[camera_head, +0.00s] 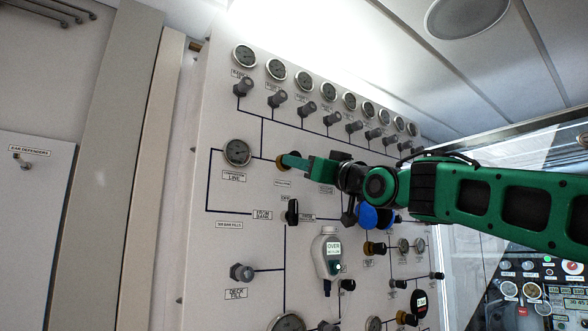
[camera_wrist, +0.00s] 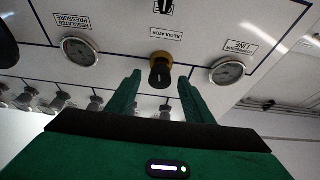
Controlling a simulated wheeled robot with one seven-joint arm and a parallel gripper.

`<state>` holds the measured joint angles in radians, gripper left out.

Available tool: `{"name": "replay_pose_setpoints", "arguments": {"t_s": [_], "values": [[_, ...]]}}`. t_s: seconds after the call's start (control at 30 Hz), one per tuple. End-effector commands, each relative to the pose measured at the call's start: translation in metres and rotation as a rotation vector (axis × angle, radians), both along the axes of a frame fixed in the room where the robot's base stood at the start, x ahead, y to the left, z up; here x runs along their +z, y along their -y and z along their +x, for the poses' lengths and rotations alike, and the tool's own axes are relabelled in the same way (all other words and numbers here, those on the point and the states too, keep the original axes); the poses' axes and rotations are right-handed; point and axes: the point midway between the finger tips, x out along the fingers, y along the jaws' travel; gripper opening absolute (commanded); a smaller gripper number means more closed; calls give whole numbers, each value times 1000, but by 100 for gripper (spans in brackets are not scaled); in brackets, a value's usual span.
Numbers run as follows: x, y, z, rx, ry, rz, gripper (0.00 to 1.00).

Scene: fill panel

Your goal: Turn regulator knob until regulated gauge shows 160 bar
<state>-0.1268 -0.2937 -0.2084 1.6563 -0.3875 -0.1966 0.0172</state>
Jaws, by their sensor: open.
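The regulator knob (camera_wrist: 160,72) is black with a brass collar, under an upside-down "REGULATOR" label in the wrist view. My gripper (camera_wrist: 160,80) is open, with one green finger on each side of the knob; whether the fingers touch it I cannot tell. In the head view my gripper (camera_head: 292,161) is at the panel, and the brass collar (camera_head: 280,162) shows at its tip. The regulated pressure gauge (camera_wrist: 81,51) is left of the knob in the wrist view, its needle too small to read. In the head view my arm seems to hide that gauge.
A row of gauges and grey valve knobs (camera_head: 305,108) runs along the panel top. A black selector handle (camera_head: 292,212) sits below my gripper.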

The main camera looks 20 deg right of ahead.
Motion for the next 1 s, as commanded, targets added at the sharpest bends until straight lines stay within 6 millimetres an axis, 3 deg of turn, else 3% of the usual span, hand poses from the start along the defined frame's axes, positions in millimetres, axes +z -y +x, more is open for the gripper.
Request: {"name": "replay_pose_setpoints", "arguments": {"t_s": [0.2,0.6,0.77,1.0], "values": [[8,-7,21,1,-2,0,47],[11,-9,26,0,-1,1,47],[11,-8,26,0,-2,0,9],[11,-10,25,1,-13,34,8]]}}
